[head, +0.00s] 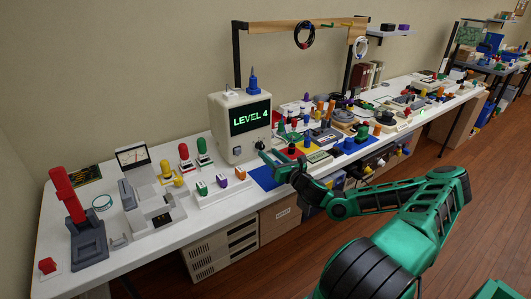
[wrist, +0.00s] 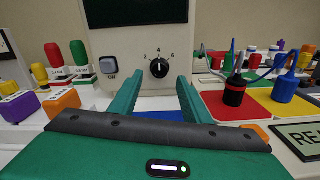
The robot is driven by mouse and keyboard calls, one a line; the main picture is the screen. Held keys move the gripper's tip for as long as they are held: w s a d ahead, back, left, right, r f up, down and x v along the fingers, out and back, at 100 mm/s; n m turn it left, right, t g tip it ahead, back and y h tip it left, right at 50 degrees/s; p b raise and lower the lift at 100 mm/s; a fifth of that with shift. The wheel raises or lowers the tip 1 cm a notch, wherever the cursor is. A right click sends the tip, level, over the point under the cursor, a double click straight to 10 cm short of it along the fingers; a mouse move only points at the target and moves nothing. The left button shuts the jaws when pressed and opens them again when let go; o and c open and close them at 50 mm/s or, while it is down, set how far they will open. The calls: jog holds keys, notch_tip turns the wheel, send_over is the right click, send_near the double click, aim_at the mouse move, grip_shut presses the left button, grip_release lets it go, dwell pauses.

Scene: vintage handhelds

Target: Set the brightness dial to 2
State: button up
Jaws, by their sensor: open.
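The brightness dial is a round black knob (wrist: 159,68) on the cream front of a monitor, with the numbers 2, 4 and 6 around its top. Its pale pointer mark seems to point up toward the 4, though it is small. In the head view my gripper (head: 265,157) is close in front of the monitor's lower right. I see no contact with the dial.
A grey switch (wrist: 110,66) sits left of the dial. Red and green knobbed levers (wrist: 79,57) stand to the left. Black and blue corded plugs (wrist: 234,91) stand on coloured panels at right. A blue mat (head: 264,178) lies below the gripper.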

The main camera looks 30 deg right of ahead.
aim_at(263, 148)
jog(key=shift+w+a, duration=0.1)
jog(key=shift+w, duration=1.65)
jog(key=c, duration=1)
jog(key=shift+d, duration=0.25)
jog(key=shift+c, duration=0.2)
jog(key=shift+a, duration=0.15)
